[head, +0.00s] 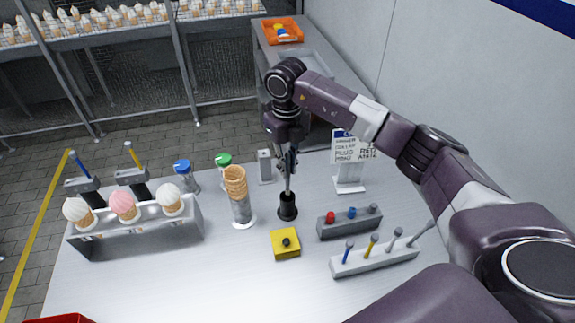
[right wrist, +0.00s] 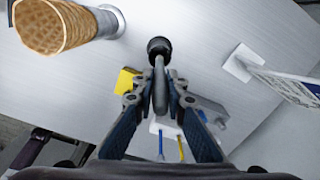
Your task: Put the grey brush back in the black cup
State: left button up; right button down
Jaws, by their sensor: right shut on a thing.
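The black cup (head: 287,210) stands upright on the white table, near the middle; it also shows in the right wrist view (right wrist: 158,46). My right gripper (head: 288,163) is above the cup, shut on the grey brush (head: 288,183), which hangs about upright. The right wrist view shows the brush (right wrist: 160,85) between the two fingers of my right gripper (right wrist: 161,98). The brush's lower end lines up with the cup's mouth in both views. I cannot tell how far it reaches inside. My left gripper is not in view.
A cone stack (head: 237,190) stands left of the cup, and a yellow block (head: 286,244) in front. A grey block with coloured knobs (head: 348,223) and a rack of tools (head: 375,259) are at right. A sign (head: 349,178) stands behind right.

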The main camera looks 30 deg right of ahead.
aim_at(287, 153)
jog(key=shift+f, duration=0.1)
jog(key=shift+f+b, duration=1.8)
jog(key=shift+f, duration=0.6)
jog(key=c, duration=1.9)
grip_release()
notch_tip(287, 153, up, 12)
jog(key=shift+r, duration=0.1)
